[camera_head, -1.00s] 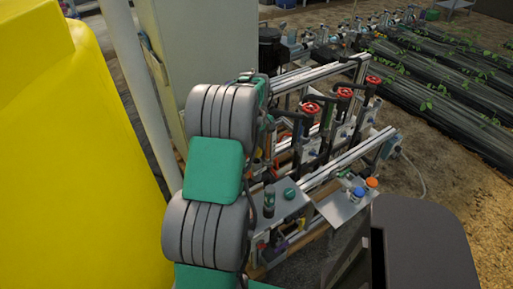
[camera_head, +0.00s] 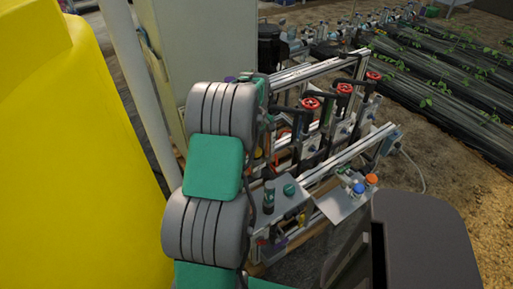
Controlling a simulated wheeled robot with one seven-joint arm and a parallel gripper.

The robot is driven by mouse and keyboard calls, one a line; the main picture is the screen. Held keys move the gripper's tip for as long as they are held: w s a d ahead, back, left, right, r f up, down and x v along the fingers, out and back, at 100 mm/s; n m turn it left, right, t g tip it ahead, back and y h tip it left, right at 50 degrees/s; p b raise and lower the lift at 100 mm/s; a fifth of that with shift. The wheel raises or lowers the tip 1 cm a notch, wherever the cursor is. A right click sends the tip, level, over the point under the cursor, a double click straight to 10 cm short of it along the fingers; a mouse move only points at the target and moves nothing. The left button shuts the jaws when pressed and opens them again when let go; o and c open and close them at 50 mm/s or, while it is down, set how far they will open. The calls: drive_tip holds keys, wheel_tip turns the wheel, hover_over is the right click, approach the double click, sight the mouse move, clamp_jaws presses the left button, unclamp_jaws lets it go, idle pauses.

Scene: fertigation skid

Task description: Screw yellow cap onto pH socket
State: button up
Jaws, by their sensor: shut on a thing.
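My gripper is not in view; my own grey and green arm fills the left middle and hides what lies behind it. I cannot make out a yellow cap. I cannot tell which part of the skid (camera_head: 350,150) is the pH socket. A small shelf (camera_head: 335,208) at the skid's front right carries a blue-topped piece (camera_head: 358,189) and an orange-topped piece (camera_head: 371,180). A plate (camera_head: 290,208) to its left carries a dark upright cylinder (camera_head: 268,197) and a green round cap or knob (camera_head: 289,189).
Several red handwheels (camera_head: 343,88) and black pipes rise from the skid's metal frame. A large yellow tank (camera_head: 80,170) stands close on the left, beside a pale post (camera_head: 140,100). Planted rows (camera_head: 440,80) lie at the back right. Bare ground (camera_head: 490,210) is open at the right.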

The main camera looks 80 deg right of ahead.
drive_tip(key=shift+f, duration=0.1)
idle(0.3)
drive_tip(key=shift+f, duration=0.35)
drive_tip(key=shift+f, duration=0.1)
idle(0.7)
drive_tip(key=shift+f, duration=0.25)
drive_tip(key=o, duration=0.8)
drive_tip(key=shift+c, duration=0.4)
drive_tip(key=shift+f+b, duration=0.25)
drive_tip(key=shift+b, duration=0.05)
